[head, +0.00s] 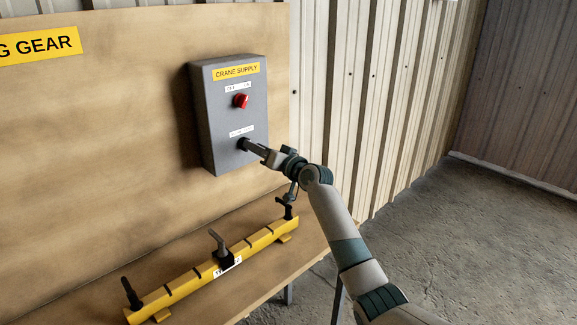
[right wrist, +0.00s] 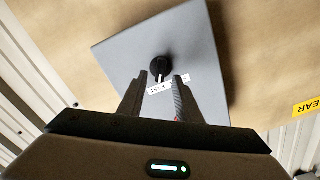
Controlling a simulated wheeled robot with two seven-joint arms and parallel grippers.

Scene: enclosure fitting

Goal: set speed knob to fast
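The speed knob (head: 243,143) is a black knob low on the grey control box (head: 222,115), which is mounted on the wooden board. My right gripper (head: 252,147) is at the knob in the head view. Its two fingers (right wrist: 161,78) stand apart with a gap on each side of the knob. Whether the tips reach around the knob is hard to tell. My left gripper is out of view.
A red knob (head: 240,100) sits higher on the box under a yellow "CRANE SUPPLY" sign (head: 236,71). Below, a yellow rack (head: 190,286) with black-handled tools lies on the wooden bench (head: 262,292). A corrugated wall stands behind; open floor lies to the right.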

